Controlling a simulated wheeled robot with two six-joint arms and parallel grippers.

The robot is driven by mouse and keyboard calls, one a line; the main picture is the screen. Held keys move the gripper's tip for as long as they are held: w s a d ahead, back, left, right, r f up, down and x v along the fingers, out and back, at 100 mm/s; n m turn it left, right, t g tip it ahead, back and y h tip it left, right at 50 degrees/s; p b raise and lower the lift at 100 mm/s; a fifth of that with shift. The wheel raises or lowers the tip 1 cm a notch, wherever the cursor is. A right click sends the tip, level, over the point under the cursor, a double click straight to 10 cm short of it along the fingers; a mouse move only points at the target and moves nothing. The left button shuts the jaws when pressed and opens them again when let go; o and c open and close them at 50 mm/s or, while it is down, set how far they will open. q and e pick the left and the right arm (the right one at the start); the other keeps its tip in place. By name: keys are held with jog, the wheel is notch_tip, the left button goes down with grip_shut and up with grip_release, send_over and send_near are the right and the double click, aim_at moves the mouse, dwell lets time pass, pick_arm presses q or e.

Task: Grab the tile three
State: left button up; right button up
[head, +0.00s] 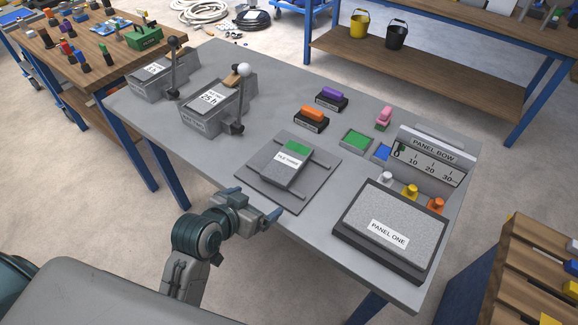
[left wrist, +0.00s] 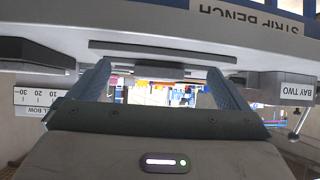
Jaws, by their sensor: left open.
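Tile three (head: 284,178) is a dark grey slab labelled "TILE THREE" with a green patch (head: 297,147) at its far end. It lies on a flat grey plate (head: 258,188) near the bench's front edge. My left gripper (head: 252,204) is open and empty, just in front of the plate and apart from the tile. In the left wrist view the scene is upside down. The two blue fingers (left wrist: 157,76) are spread, with a dark bar (left wrist: 160,50) across beyond them; I cannot tell whether it is tile or plate. My right gripper is not seen.
Panel one (head: 388,232) stands right of the plate, before a scale marked "PANEL BOW" (head: 432,160). An orange-topped block (head: 312,117) and a purple-topped block (head: 332,97) sit behind. Two lever machines (head: 212,108) stand at left. The grey bench (head: 205,160) is bare left of the plate.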

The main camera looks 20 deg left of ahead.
pick_arm(q)
jog(key=t, duration=0.2)
send_near(287, 162)
jog(key=w, duration=0.1)
jog(key=w+f, duration=0.1)
jog(key=w, duration=0.1)
jog(key=shift+d+f+h+p, duration=0.15)
jog(key=shift+d+h+p, duration=0.15)
jog(key=shift+d, duration=0.05)
jog(key=shift+w+d+f, duration=0.1)
jog(key=shift+w+f, duration=0.1)
jog(key=shift+w, duration=0.35)
jog(key=p+x, duration=0.1)
jog(key=x, duration=0.3)
jog(key=shift+w+f, duration=0.25)
jog(key=shift+w, duration=0.05)
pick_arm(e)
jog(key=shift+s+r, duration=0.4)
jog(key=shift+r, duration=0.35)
pick_arm(q)
jog(key=shift+c, duration=1.1)
jog(key=shift+r, duration=0.1)
jog(key=c, duration=1.2)
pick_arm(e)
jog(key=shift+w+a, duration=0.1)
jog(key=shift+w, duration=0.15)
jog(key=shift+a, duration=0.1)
